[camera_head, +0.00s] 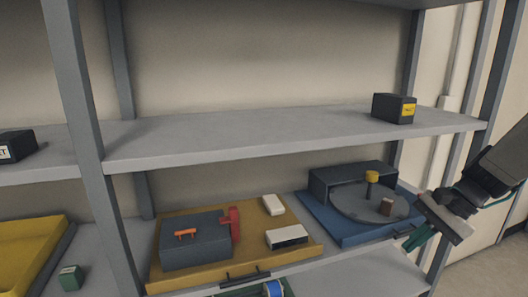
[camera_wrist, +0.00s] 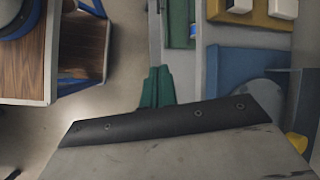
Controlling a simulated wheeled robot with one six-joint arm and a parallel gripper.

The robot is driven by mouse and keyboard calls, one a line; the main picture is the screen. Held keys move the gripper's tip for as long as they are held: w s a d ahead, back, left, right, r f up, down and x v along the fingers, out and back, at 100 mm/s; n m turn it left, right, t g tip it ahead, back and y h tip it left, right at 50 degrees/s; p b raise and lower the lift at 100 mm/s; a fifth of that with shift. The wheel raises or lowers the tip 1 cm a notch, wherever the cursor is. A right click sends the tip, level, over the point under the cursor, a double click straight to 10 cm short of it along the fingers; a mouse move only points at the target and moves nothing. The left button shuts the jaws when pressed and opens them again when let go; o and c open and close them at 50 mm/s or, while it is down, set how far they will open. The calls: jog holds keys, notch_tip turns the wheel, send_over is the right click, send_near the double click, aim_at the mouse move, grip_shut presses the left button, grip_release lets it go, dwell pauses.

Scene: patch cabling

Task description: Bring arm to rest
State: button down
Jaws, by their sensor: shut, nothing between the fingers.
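My gripper (camera_head: 419,238) is at the right of the head view, in front of the right end of the shelf unit. Its green fingers are together with nothing between them. They also show in the wrist view (camera_wrist: 157,87), above the dark edge of my gripper body, with floor and the shelf edge beyond. My arm comes in from the right edge of the head view.
A blue tray (camera_head: 340,235) with a grey round plate is close left of my gripper. A yellow board (camera_head: 300,252) carries a grey box (camera_head: 195,240) and white blocks. A grey upright (camera_head: 447,225) stands close by. Wood-topped furniture (camera_wrist: 80,45) shows in the wrist view.

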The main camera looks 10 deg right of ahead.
jog(key=s+a+r+n+h, duration=0.3)
jog(key=s+a+n, duration=0.3)
jog(key=s, duration=0.1)
jog(key=s+a+r+n+h, duration=0.3)
jog(key=s+a+n, duration=0.4)
jog(key=shift+s+a+r, duration=0.15)
jog(key=shift+r, duration=0.1)
